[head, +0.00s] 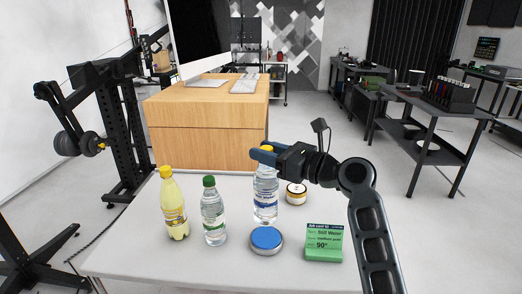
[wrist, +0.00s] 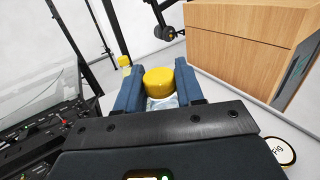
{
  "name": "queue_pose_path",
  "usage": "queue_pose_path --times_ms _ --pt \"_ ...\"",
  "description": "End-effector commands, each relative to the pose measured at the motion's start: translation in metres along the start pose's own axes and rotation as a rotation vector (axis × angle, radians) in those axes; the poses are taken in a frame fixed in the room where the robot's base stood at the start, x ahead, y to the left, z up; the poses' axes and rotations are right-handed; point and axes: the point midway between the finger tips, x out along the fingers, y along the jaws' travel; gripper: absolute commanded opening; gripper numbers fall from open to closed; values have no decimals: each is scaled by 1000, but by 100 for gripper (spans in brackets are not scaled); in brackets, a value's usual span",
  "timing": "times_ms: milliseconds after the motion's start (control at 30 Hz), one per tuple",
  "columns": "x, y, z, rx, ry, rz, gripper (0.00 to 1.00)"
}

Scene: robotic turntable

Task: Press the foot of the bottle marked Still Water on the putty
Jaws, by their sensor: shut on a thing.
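My gripper (head: 265,152) is shut on the yellow cap of a clear bottle (head: 265,195) with a blue and white label. The label's wording is too small to read. In the wrist view, my gripper (wrist: 158,88) has a blue finger on each side of the yellow cap (wrist: 159,82). The bottle is upright, its foot just behind the putty (head: 266,238). I cannot tell whether the foot touches the table. The putty is a blue disc in a low round tin. A green card (head: 323,242) to its right reads Still Water, medium putty, 90°.
A yellow bottle (head: 173,205) and a green-capped clear bottle (head: 213,212) stand left of the held bottle. A small jar (head: 296,194) stands to its right. The white table (head: 140,250) has bare room at front left. A wooden desk (head: 205,135) stands behind.

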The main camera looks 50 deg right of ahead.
Motion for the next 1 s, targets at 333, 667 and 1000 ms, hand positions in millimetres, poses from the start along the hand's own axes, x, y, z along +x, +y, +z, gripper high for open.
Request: queue_pose_path --times_ms 333,667,1000 --pt "0 0 -23 -1 -3 0 0" --pt "0 0 -47 -1 -3 1 0" --pt "0 0 -54 -1 -3 0 0"
